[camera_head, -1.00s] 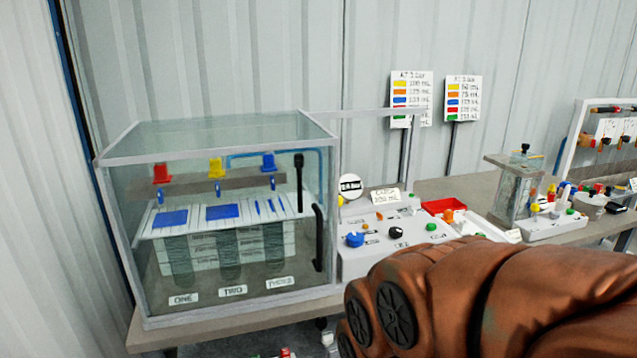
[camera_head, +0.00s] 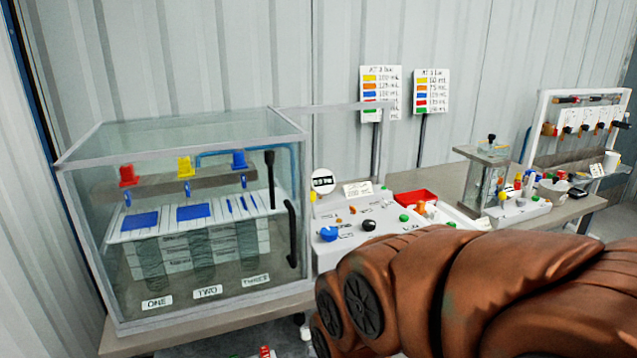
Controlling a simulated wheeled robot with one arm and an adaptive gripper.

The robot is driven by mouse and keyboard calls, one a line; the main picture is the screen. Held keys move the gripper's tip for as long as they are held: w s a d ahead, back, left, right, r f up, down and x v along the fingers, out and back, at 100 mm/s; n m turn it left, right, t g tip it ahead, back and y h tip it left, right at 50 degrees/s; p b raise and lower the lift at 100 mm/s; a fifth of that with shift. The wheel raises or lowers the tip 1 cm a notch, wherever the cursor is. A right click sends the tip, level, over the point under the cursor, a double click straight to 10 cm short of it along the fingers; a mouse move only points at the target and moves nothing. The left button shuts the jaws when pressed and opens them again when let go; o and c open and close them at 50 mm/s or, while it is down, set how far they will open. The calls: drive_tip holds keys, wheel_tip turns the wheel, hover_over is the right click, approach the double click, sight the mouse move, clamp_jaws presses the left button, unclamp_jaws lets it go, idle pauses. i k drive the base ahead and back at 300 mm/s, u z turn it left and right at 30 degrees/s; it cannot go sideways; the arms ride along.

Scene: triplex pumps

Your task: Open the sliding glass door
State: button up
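The sliding glass door (camera_head: 205,258) is the front pane of a glass case (camera_head: 185,127) at the left of the workbench. It looks shut across the front of the case. A black vertical handle (camera_head: 291,234) sits near the door's right edge. Inside are red, yellow and blue valves over a white panel, and tanks labelled ONE, TWO and THREE. My brown arm reaches in from the lower right, its near part right of the case. My gripper is not visible, so its opening and contact cannot be seen.
A control panel (camera_head: 350,228) with coloured knobs stands right of the case, partly behind my arm. Further right are a red tray (camera_head: 415,198), a small glass tank (camera_head: 482,180) and a white rack (camera_head: 578,125). The bench edge (camera_head: 210,320) runs below the case.

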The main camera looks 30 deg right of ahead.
sight(58, 167)
drive_tip(key=z, duration=1.45)
drive_tip(key=k, duration=1)
drive_tip(key=u, duration=1.4)
drive_tip(key=i, duration=0.5)
drive_tip(key=u, duration=0.05)
